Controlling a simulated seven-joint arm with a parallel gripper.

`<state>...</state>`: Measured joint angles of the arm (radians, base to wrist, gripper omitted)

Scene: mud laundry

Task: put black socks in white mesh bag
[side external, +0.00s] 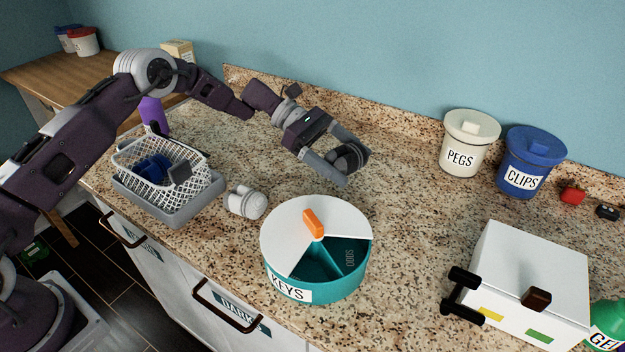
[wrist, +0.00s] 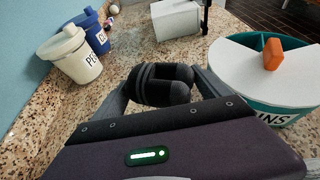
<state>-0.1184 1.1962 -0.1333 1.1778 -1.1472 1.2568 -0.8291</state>
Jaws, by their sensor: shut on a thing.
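My gripper (side external: 352,168) is shut on a rolled pair of black socks (side external: 350,156) and holds it above the counter, behind the round teal container. In the wrist view the black socks (wrist: 163,85) sit between both fingers of my gripper (wrist: 165,88). A white open-topped mesh container (side external: 200,183), which seems to be the white mesh bag, stands in a grey tray (side external: 160,209) at the left. A dark blue bundle (side external: 152,167) and a dark grey flat piece (side external: 179,174) show at it. The mesh container is out of the wrist view.
A white sock roll (side external: 246,202) lies right of the tray. The teal container (side external: 318,287) has a white lid with an orange knob and an open sector. The PEGS tub (side external: 461,150), CLIPS tub (side external: 525,170) and white box (side external: 530,275) stand at the right. A purple bottle (side external: 152,113) stands behind the tray.

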